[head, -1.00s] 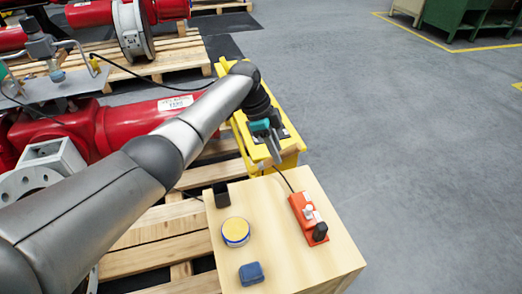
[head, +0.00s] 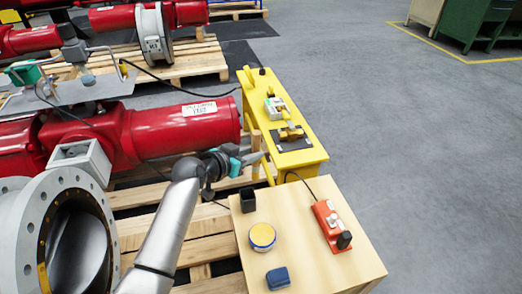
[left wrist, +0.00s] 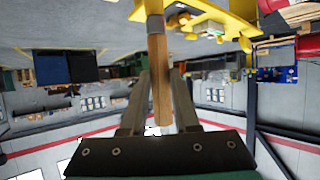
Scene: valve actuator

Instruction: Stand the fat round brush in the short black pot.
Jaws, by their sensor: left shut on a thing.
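My left gripper (head: 252,158) is left of the yellow bench, above the pallet and near the end of the red cylinder. In the left wrist view its two fingers (left wrist: 158,100) are shut on a wooden handle (left wrist: 157,65) with a grey band at the top edge. I take this to be the brush; its bristles are out of that view, and it is too small to make out in the head view. The short black pot (head: 248,200) stands at the far left corner of the light wooden table, below the gripper in the picture. My right gripper is not in view.
The wooden table (head: 305,262) also holds a round yellow-topped tin (head: 262,236), a blue case (head: 278,278) and a red box with a black knob (head: 330,222). The yellow bench (head: 300,158) carries brass fittings (head: 290,132). The large red cylinder (head: 185,130) lies left of the gripper.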

